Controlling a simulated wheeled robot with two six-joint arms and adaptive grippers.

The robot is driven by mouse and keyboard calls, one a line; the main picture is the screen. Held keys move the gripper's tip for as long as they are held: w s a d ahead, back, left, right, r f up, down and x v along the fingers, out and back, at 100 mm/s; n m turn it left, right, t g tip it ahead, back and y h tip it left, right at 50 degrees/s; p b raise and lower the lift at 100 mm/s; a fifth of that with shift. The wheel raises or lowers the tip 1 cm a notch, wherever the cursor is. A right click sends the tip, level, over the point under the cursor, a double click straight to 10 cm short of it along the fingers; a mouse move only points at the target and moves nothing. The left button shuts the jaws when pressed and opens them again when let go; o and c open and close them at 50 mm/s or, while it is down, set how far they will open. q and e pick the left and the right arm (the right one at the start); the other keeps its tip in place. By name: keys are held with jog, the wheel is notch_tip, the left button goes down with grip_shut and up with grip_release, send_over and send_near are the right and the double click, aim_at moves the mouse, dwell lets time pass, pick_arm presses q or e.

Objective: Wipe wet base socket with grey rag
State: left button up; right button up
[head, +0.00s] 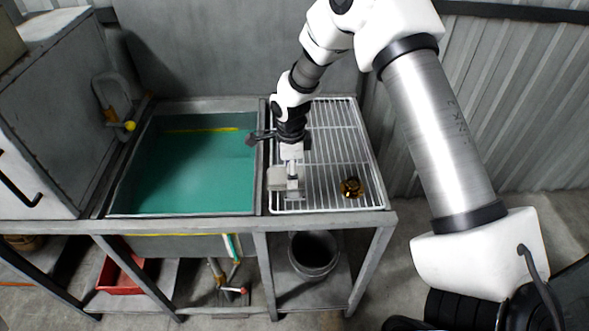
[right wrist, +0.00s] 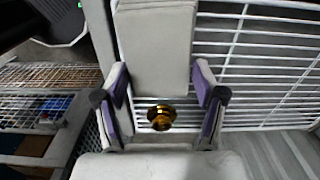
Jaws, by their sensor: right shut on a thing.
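The base socket (head: 351,187) is a small round brass-coloured piece on the white wire rack (head: 325,145), toward its front right. In the right wrist view the base socket (right wrist: 160,117) shows between my fingers, beyond them and apart. My right gripper (head: 291,180) is over the left front part of the rack, to the left of the socket. It is shut on the grey rag (right wrist: 155,45), a pale flat folded piece spanning the fingers. Whether the socket is wet cannot be told. My left gripper is out of view.
A basin of green liquid (head: 185,165) lies left of the rack. A dark bucket (head: 314,253) and a red tray (head: 121,274) stand on the shelf below. A corrugated wall (head: 530,100) rises on the right. The rack is otherwise largely clear.

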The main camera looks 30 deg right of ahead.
jog(key=shift+s+d+r+p, duration=0.1)
jog(key=shift+s+d+p, duration=0.3)
jog(key=shift+d, duration=0.3)
jog(key=shift+s+d+p, duration=0.4)
jog(key=shift+d, duration=0.3)
jog(key=shift+s+d, duration=0.3)
jog(key=shift+d, duration=0.25)
notch_tip(320, 180, up, 6)
jog(key=p, duration=0.5)
jog(key=shift+f, duration=0.2)
